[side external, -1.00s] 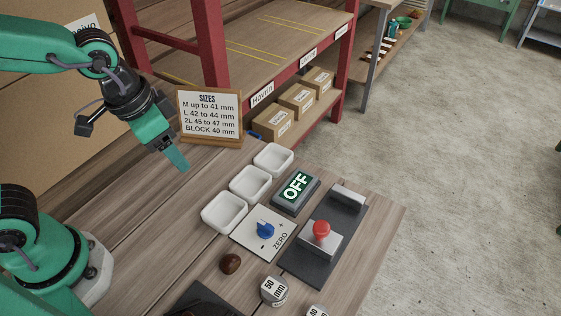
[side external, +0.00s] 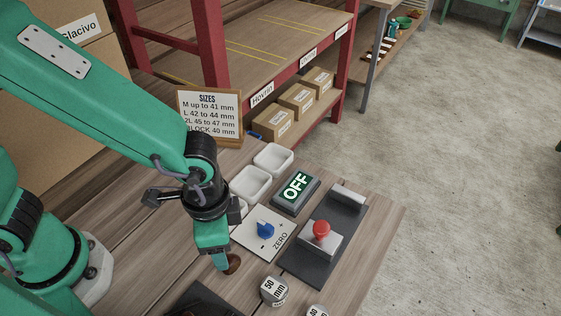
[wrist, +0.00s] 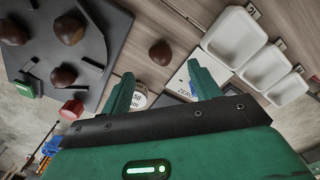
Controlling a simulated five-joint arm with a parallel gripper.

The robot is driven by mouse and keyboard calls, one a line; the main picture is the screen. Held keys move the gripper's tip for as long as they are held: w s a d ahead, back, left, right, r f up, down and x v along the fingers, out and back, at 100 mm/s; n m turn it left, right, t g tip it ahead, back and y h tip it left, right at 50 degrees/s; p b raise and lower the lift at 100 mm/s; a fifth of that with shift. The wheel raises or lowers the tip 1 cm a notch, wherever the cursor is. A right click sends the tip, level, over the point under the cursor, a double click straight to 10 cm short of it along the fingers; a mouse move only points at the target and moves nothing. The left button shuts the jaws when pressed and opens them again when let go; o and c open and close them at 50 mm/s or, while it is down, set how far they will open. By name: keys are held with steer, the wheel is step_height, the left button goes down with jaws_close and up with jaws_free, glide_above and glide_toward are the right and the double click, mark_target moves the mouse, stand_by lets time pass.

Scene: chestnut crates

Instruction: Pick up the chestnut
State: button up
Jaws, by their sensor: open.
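A brown chestnut (side external: 234,262) lies on the wooden table in the side view, partly hidden behind my gripper (side external: 221,264). In the wrist view the same loose chestnut (wrist: 161,52) sits just beyond the fingertips, roughly midway between them. My gripper (wrist: 160,70) is open and empty, with its two green fingers apart and pointing down toward the table. Several more chestnuts (wrist: 69,29) lie on a dark tray (wrist: 96,50) at the left of the wrist view.
An OFF box (side external: 296,192) and a device with a red button (side external: 322,229) stand to the right.

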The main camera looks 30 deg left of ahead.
mark_target(229, 261)
steer(key=shift+f, duration=1.3)
steer(key=shift+f, duration=2.6)
steer(key=c, duration=1.1)
